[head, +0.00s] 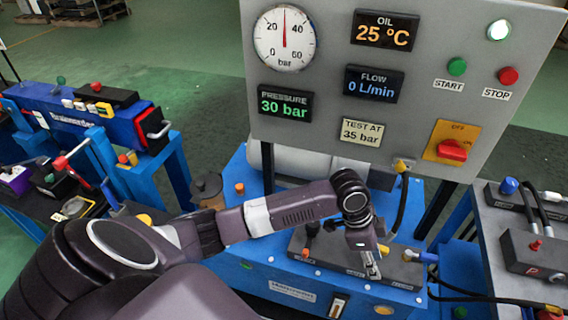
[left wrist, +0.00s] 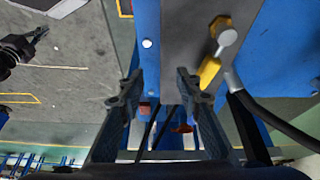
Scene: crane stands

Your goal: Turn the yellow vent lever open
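The panel has a dial gauge (head: 284,38), a red rotary switch (head: 453,150) and START (head: 457,67) and STOP (head: 508,76) buttons. A dark valve block (head: 325,250) lies on the blue stand. More benches stand left and right.

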